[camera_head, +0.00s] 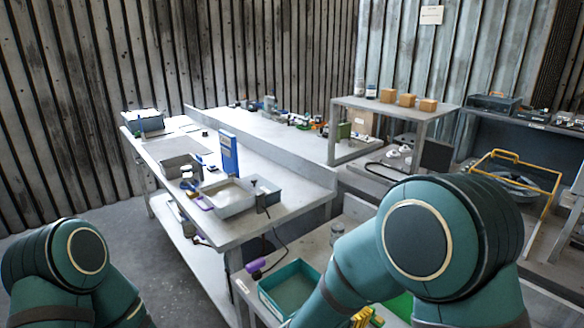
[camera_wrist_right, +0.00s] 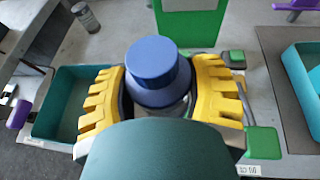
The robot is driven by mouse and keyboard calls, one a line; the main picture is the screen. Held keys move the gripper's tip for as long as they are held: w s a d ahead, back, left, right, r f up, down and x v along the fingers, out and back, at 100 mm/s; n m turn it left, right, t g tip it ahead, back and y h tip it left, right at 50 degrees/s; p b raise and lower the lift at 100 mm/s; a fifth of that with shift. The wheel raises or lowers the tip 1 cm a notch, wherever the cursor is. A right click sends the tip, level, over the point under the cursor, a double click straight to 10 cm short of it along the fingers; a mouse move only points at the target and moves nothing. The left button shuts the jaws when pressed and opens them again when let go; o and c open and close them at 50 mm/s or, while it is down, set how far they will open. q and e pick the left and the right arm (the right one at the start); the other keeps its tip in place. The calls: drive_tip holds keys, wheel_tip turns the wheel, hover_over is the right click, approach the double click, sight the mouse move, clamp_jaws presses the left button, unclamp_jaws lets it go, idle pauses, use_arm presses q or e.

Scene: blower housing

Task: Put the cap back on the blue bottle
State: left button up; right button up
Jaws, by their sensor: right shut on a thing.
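In the right wrist view, a blue, stepped, round bottle-like object (camera_wrist_right: 152,62) stands between the yellow fingers of my right gripper (camera_wrist_right: 162,80). It has a narrower blue top over a wider blue ring, with a greyish part below. My right gripper is shut on it. Its lower part is hidden by my gripper's body, and I cannot tell whether the top is a separate cap. In the head view only a bit of the yellow fingers (camera_head: 366,318) shows at the bottom edge; my right arm hides the rest. My left gripper is out of view. No separate loose cap is identifiable.
A teal tray (camera_wrist_right: 70,122) lies left of my right gripper, with a purple-handled tool (camera_wrist_right: 18,114) beside it. A green-framed panel (camera_wrist_right: 190,36) stands just beyond. A grey can (camera_wrist_right: 86,18) stands farther back. Another teal tray (camera_wrist_right: 303,72) is at right.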

drive_tip(key=r, duration=0.2)
drive_tip(key=r+p, duration=0.2)
drive_tip(key=r, duration=0.1)
drive_tip(key=shift+w+d+r, duration=0.1)
drive_tip(key=shift+d+r, duration=0.15)
drive_tip(key=shift+r, duration=0.05)
use_arm(q)
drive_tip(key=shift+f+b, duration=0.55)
drive_tip(key=shift+b, duration=1.4)
use_arm(e)
drive_tip(key=shift+w+d+f+n+t+y, duration=0.15)
drive_tip(key=shift+d+f+n+t+y, duration=0.35)
drive_tip(key=shift+n+y, duration=0.35)
drive_tip(key=shift+w+d+f+n+t+y, duration=0.1)
drive_tip(key=shift+d+f+n+t+y, duration=0.15)
drive_tip(key=shift+d+n+t+y, duration=0.5)
drive_tip(key=shift+w+d+f+n+t+y, duration=0.2)
drive_tip(key=shift+d+f+n+y, duration=0.25)
drive_tip(key=shift+n+y, duration=0.55)
drive_tip(key=w+a+r, duration=0.1)
drive_tip(key=w+a, duration=0.1)
drive_tip(key=a, duration=0.7)
drive_tip(key=w+a+r, duration=0.1)
drive_tip(key=w+a, duration=0.1)
drive_tip(key=a, duration=0.7)
drive_tip(key=shift+w+r, duration=0.15)
